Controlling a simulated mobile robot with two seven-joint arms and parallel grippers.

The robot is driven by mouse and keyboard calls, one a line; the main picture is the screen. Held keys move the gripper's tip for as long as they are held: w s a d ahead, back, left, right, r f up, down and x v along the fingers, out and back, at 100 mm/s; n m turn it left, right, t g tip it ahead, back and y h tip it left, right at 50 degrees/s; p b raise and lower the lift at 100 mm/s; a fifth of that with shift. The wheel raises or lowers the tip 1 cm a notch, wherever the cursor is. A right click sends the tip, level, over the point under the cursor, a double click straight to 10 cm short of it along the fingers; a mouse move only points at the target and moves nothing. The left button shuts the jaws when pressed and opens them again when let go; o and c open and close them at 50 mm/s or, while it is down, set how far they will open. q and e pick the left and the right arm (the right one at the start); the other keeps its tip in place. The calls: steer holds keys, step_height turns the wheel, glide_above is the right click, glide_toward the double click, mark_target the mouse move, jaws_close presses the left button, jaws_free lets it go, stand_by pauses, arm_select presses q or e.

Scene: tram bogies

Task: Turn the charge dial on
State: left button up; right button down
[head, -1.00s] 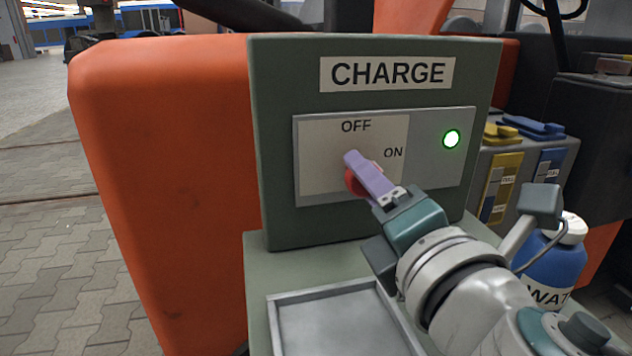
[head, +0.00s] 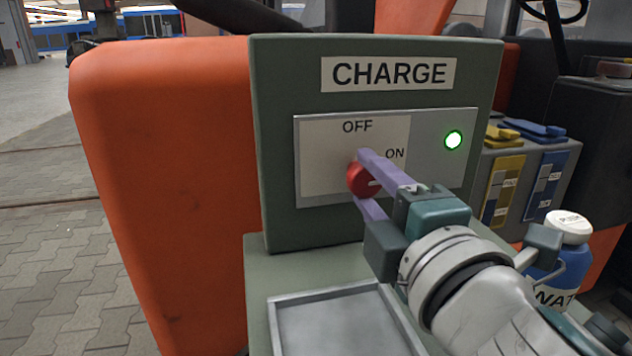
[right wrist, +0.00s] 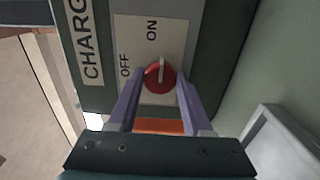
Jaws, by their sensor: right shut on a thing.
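The charge dial (head: 356,182) is a red round knob on a pale plate under the CHARGE label. It also shows in the right wrist view (right wrist: 158,79), where its white pointer is turned to the ON side. My right gripper (head: 362,178) is shut on the dial, with one purple finger above it and one below. In the right wrist view the fingers (right wrist: 160,86) flank the knob. The green lamp (head: 453,140) right of the plate is lit. My left gripper is not in view.
The green CHARGE box (head: 275,150) stands beside an orange body panel (head: 165,180). An empty metal tray (head: 335,320) lies below it. A blue bottle with a white cap (head: 569,226) stands at right, near yellow and blue cases (head: 503,185). Paved floor is open at left.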

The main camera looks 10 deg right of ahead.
steer(key=shift+c, duration=1.7)
jaws_free()
steer(key=s, duration=1)
steer(key=shift+d+b, duration=0.15)
steer(key=shift+b, duration=0.2)
